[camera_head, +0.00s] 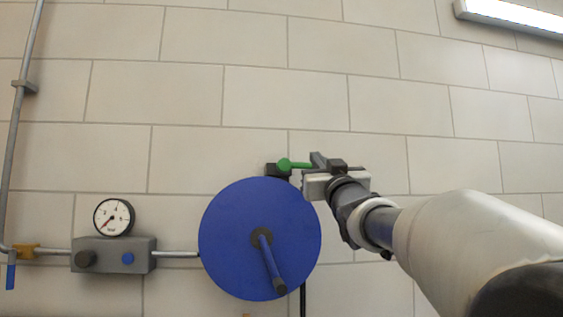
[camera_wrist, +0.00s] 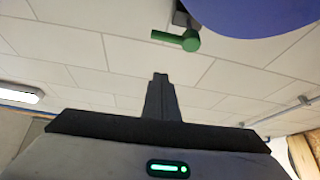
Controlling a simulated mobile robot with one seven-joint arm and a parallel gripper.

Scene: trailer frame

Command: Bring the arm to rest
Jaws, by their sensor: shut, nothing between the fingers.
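My gripper (camera_head: 317,158) is at the end of my arm, which reaches in from the lower right of the head view. It is raised before the tiled wall, just right of the green handle (camera_head: 291,164). In the wrist view my gripper (camera_wrist: 160,77) has its fingers together and empty, pointing at the wall. The green handle (camera_wrist: 178,40) shows beyond the fingertips there, with a visible gap in the picture. From the head view I cannot tell the depth between fingers and handle.
A blue disc (camera_head: 228,230) with a crank is on the wall, below and left of my gripper. A grey box (camera_head: 113,256) with a gauge (camera_head: 114,217) and pipe is further left. A lamp (camera_head: 510,14) is at upper right. The wall above is bare.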

